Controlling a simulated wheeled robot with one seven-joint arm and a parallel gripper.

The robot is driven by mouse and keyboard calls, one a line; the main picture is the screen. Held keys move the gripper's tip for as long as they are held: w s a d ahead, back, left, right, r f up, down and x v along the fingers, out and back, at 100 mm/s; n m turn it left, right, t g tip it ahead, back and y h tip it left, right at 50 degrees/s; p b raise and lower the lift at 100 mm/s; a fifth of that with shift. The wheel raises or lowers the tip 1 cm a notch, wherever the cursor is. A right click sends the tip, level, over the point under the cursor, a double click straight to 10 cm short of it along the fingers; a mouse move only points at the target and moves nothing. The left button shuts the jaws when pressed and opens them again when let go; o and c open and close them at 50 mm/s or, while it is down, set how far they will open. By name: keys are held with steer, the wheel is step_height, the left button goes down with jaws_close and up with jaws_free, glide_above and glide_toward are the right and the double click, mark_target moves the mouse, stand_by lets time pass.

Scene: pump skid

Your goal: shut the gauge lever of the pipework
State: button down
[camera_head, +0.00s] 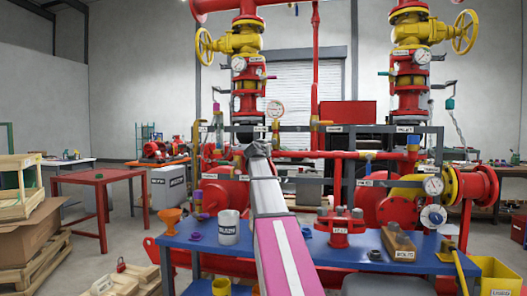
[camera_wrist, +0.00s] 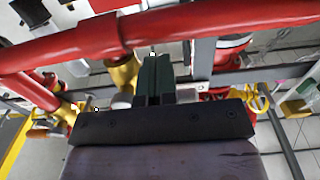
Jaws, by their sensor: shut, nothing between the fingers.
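The pipework is a red horizontal pipe (camera_head: 350,154) behind the blue table, with grey frame bars around it. A round white gauge (camera_head: 275,108) stands above it on a thin stem. My gripper (camera_head: 258,150) is in front of the pipe, just below the gauge, and hides what lies behind it. In the wrist view the dark green fingers (camera_wrist: 157,80) are together and empty, with their tips close to the red pipe (camera_wrist: 190,22). A yellow fitting (camera_wrist: 122,75) is just left of the fingers. I cannot make out the gauge lever or its position.
The blue table (camera_head: 345,255) below holds a white labelled can (camera_head: 229,227), an orange funnel (camera_head: 171,218), a red flanged part (camera_head: 341,228) and a wooden bolt block (camera_head: 397,241). Red valve columns with yellow handwheels (camera_head: 204,46) rise behind.

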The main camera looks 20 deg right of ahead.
steer(key=shift+f, duration=0.4)
steer(key=v, duration=0.9)
stand_by(0.6)
